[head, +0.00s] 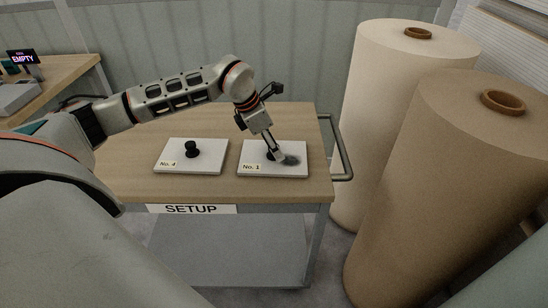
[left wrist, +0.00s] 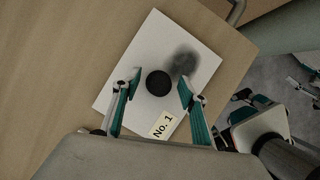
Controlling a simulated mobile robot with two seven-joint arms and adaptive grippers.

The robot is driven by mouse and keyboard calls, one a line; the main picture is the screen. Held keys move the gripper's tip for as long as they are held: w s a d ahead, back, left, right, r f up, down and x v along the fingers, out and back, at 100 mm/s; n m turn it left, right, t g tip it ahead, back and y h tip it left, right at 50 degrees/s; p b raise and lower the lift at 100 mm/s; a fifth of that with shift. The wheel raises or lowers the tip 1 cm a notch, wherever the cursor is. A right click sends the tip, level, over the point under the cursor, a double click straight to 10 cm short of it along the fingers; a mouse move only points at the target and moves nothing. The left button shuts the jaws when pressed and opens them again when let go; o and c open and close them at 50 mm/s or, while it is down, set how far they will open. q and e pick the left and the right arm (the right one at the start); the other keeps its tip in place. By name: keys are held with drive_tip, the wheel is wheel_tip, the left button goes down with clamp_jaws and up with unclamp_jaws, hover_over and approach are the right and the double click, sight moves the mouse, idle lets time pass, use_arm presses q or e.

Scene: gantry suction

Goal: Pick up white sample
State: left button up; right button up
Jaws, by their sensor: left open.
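Two white samples, flat plates with a black knob each, lie on the wooden cart top. The one labelled No. 1 (head: 288,172) is on the right and has a dark smudge; it also shows in the left wrist view (left wrist: 150,40). The one labelled No. 4 (head: 212,162) is on the left. My left gripper (head: 274,156) is low over the No. 1 sample. In the left wrist view my left gripper (left wrist: 158,84) is open, with one finger on each side of the black knob (left wrist: 158,83) and gaps between.
The cart top (head: 125,180) carries a SETUP sign (head: 191,209) on its front edge and a handle (head: 343,150) at its right. Two tall rolls, cream (head: 385,100) and brown (head: 440,170), stand right of the cart. A bench with an EMPTY display (head: 22,57) is at the far left.

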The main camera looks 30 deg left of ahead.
use_arm(q)
drive_tip(key=shift+w+f, duration=0.1)
drive_tip(key=shift+f, duration=0.1)
drive_tip(key=shift+c, duration=0.4)
drive_tip(key=shift+r, duration=0.1)
clamp_jaws()
